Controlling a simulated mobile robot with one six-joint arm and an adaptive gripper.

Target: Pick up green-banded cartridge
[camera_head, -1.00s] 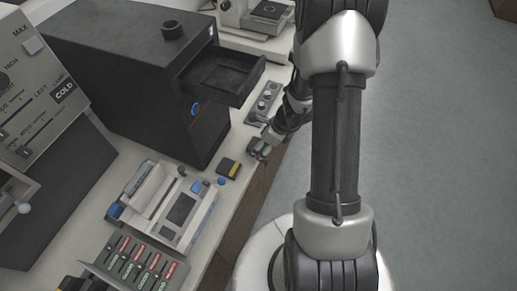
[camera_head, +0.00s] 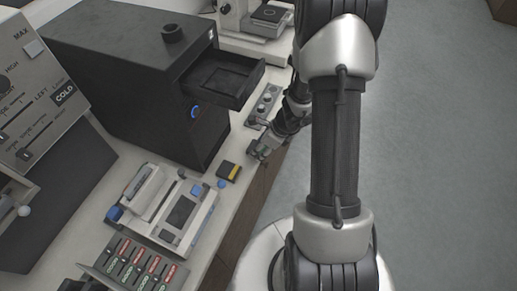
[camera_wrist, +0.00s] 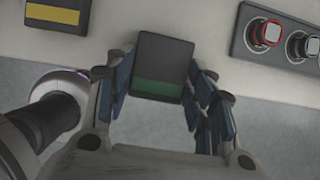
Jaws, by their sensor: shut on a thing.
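The green-banded cartridge (camera_wrist: 160,68) is a dark block with a green stripe along its lower edge. In the wrist view it sits between the blue-padded fingers of my gripper (camera_wrist: 160,90), which is shut on it. In the head view my gripper (camera_head: 259,156) is near the front edge of the bench, to the right of the yellow-banded cartridge, and the held cartridge is small and hard to make out there. Whether it touches the bench top is unclear.
A yellow-banded cartridge (camera_head: 229,171) lies on the bench close by. A black cabinet (camera_head: 130,75) with an open drawer (camera_head: 222,75) stands behind. A panel of round controls (camera_head: 264,103) lies to the right of it. A blue-and-grey device (camera_head: 178,215) and a labelled rack (camera_head: 133,264) are in front.

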